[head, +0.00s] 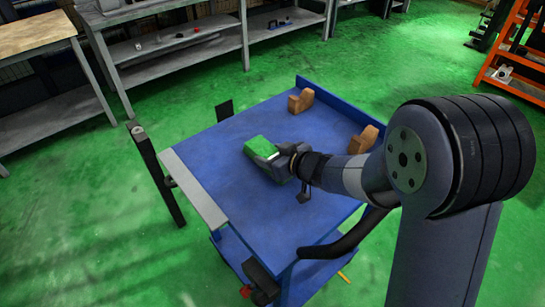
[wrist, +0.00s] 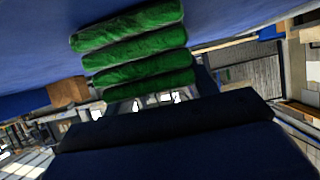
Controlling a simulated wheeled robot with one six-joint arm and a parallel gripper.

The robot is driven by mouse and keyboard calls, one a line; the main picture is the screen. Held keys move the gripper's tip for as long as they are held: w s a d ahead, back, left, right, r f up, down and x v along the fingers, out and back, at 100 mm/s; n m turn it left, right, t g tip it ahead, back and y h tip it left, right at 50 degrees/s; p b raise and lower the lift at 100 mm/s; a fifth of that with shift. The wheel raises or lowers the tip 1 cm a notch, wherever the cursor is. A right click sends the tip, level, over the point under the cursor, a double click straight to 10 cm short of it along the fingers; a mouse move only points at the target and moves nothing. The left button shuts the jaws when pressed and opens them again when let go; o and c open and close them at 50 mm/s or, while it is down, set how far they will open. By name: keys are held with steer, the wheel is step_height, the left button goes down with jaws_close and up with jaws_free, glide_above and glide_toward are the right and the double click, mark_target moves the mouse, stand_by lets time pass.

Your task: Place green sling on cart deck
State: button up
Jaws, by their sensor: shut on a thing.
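The green sling (head: 258,145) is a folded bundle at the tip of my gripper (head: 268,157), over the middle of the blue cart deck (head: 215,150). My gripper is shut on the sling. In the wrist view the sling (wrist: 135,50) shows as several green folds side by side, close to the blue deck (wrist: 40,45). I cannot tell whether the sling touches the deck or hangs just above it. The gripper hides part of the sling in the head view.
Two brown blocks (head: 300,101) (head: 362,140) stand along the deck's far right side, by a raised blue edge (head: 335,104). A dark post (head: 157,177) rises at the left. Grey shelving (head: 170,50) stands behind. Deck around the sling is clear.

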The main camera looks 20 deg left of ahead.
steer(key=shift+r, duration=0.1)
steer(key=o, duration=1.3)
steer(key=shift+f, duration=0.2)
steer(key=shift+r, duration=0.1)
steer(key=shift+d+r, duration=0.1)
steer(key=shift+r, duration=0.1)
steer(key=p+v, duration=0.2)
steer(key=v, duration=0.9)
steer(key=shift+s+d, duration=0.2)
steer(key=shift+d, duration=0.15)
